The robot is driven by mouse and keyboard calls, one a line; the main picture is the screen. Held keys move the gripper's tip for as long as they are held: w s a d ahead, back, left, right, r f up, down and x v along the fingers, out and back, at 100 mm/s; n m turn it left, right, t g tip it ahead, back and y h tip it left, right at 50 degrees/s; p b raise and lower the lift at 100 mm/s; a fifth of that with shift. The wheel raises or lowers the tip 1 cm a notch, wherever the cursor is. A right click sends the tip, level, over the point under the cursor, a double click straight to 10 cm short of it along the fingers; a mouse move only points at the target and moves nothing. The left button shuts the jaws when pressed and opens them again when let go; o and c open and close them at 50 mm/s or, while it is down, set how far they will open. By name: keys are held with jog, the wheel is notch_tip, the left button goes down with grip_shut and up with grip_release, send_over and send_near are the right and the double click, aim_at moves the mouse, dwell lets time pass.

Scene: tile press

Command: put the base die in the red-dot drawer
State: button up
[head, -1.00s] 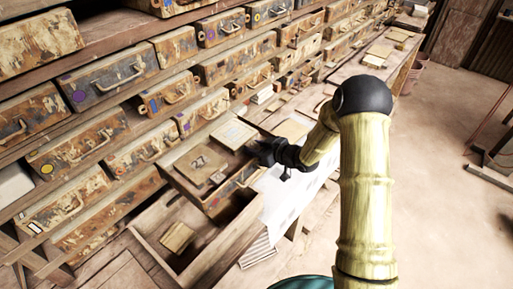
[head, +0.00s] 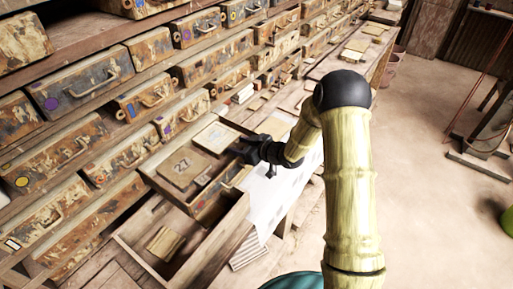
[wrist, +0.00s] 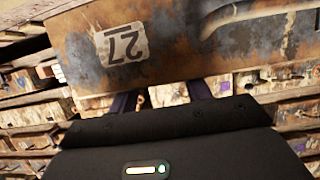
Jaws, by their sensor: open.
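My gripper (head: 250,152) is open and empty, beside a pulled-out drawer (head: 212,197) in the head view. I cannot tell which piece is the base die. In the wrist view, my gripper (wrist: 162,97) faces a rusty surface with an upside-down 27 label (wrist: 122,43).
Rows of worn, handled drawers fill the wall at left, some with purple, blue or yellow dots, such as the yellow-dot drawer (head: 50,170). A white sheet (head: 268,195) hangs near the gripper. The floor (head: 430,210) at right is mostly clear.

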jog(key=shift+s+d+f, duration=0.2)
jog(key=shift+s+f, duration=0.1)
jog(key=shift+f, duration=0.2)
jog(key=shift+s+d+f, duration=0.15)
jog(key=shift+s+f, duration=0.15)
jog(key=shift+f, duration=0.15)
jog(key=w+r+b+v, duration=0.1)
jog(key=r+b+v, duration=0.1)
jog(key=v, duration=1.5)
jog(key=shift+a+b, duration=0.15)
jog(key=shift+b, duration=0.6)
jog(key=shift+w, duration=0.1)
jog(key=s+d+m+h, duration=0.3)
jog(key=d+m+h, duration=0.3)
jog(key=h, duration=0.3)
jog(key=s+a+f+m+g+h, duration=0.1)
jog(key=s+m+g, duration=0.3)
jog(key=s, duration=1)
jog(key=shift+s+a+g+h, duration=0.15)
jog(key=shift+s+g+h, duration=0.25)
jog(key=shift+g, duration=0.6)
